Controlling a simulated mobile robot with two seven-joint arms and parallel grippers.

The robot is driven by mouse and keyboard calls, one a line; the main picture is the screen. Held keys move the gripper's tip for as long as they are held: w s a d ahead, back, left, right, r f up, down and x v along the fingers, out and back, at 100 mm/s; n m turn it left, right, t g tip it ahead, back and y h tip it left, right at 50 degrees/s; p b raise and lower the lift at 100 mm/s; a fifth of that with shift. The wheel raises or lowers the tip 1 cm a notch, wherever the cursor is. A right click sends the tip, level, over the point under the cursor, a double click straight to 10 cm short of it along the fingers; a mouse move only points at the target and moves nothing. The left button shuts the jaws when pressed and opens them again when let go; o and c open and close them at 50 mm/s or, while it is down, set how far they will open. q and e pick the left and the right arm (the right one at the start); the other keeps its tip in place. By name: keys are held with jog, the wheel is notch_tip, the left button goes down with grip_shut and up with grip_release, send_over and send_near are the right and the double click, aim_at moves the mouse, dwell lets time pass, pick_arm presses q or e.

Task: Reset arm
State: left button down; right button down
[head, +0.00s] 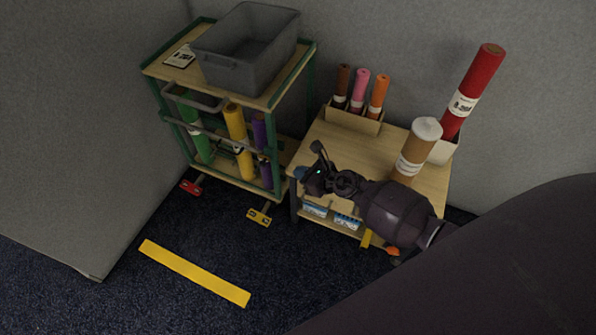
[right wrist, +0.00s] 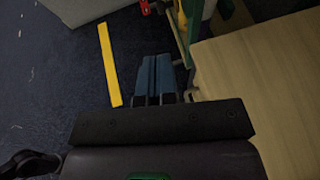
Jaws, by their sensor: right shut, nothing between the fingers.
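My right gripper (head: 301,173) is at the left edge of the low wooden table (head: 322,142), with my dark right arm across the table's front part. In the right wrist view its two blue fingers (right wrist: 155,78) are pressed together and hold nothing. The table's bare wooden top (right wrist: 265,75) lies just right of the fingers there. My left gripper is not in view.
A wooden cart (head: 170,72) with green posts carries a grey bin (head: 232,68) and coloured rolls. A yellow floor strip (head: 195,273) lies on open carpet.

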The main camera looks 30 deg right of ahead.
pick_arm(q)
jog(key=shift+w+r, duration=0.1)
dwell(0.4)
